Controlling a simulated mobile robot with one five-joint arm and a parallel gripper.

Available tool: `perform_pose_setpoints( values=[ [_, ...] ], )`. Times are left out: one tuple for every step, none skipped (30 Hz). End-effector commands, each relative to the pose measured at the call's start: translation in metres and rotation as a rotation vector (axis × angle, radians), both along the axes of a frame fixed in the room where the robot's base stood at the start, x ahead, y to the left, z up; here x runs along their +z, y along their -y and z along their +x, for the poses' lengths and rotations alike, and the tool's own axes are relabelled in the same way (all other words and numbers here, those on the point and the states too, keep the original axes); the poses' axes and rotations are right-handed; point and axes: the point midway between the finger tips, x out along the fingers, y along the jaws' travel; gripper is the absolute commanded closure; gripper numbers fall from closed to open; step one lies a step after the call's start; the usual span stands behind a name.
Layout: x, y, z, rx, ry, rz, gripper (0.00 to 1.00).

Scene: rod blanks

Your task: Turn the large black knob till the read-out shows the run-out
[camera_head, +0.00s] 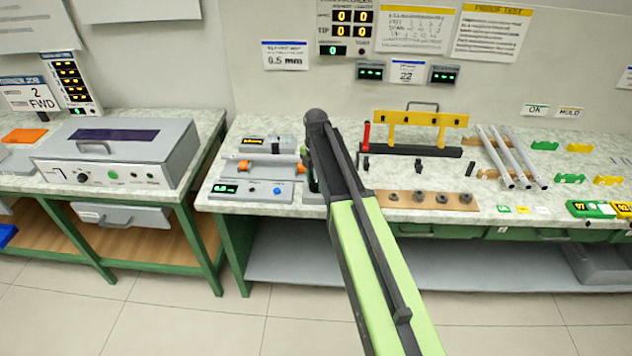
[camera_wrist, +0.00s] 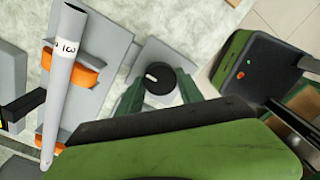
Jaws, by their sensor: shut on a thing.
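The large black knob (camera_wrist: 158,78), with a white mark on top, stands on a grey base (camera_wrist: 162,56) in the wrist view. My gripper (camera_wrist: 159,86) has its dark green fingers on both sides of the knob and is shut on it. In the head view my arm hides most of the knob. The measuring unit (camera_head: 262,194) to its left has a read-out (camera_head: 229,189) with green characters too small to read. A grey rod (camera_wrist: 62,70) with a handwritten label lies on orange supports (camera_wrist: 86,77) next to the knob.
A yellow rack (camera_head: 420,119) stands behind and right of my arm. A wooden strip (camera_head: 425,200) with several dark pieces lies on the bench to the right. Several loose rods (camera_head: 505,160) lie farther right. A grey box (camera_head: 120,150) sits on the left bench.

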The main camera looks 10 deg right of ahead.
Motion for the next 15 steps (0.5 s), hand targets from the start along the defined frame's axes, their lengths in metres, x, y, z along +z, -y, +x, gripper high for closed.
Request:
perform_pose_setpoints(
  values=[
    [0.0000,-0.0001,0.0002,-0.001,0.001,0.000,0.97],
    [0.0000,-0.0001,0.0003,-0.002,0.001,0.000,0.97],
    [0.0000,-0.0001,0.0003,-0.005,0.001,0.000,0.97],
    [0.0000,-0.0001,0.0003,-0.008,0.001,0.000,0.97],
    [0.0000,-0.0001,0.0002,-0.013,0.001,0.000,0.97],
    [-0.0001,-0.0001,0.0003,-0.022,0.001,0.000,0.97],
    [-0.0001,-0.0001,0.0003,-0.031,0.001,0.000,0.97],
    [-0.0001,-0.0001,0.0003,-0.040,0.001,0.000,0.97],
    [-0.0001,-0.0001,0.0002,-0.057,0.001,0.000,0.97],
    [-0.0001,-0.0001,0.0003,-0.070,0.001,0.000,0.97],
    [-0.0001,-0.0001,0.0002,-0.086,0.001,0.000,0.97],
    [-0.0001,-0.0001,0.0002,-0.110,0.001,0.000,0.97],
    [-0.0001,-0.0001,0.0002,-0.131,0.001,0.000,0.97],
    [-0.0001,-0.0001,0.0002,-0.152,0.001,0.000,0.97],
    [-0.0001,-0.0001,0.0002,-0.183,0.001,0.000,0.97]
  ],
)
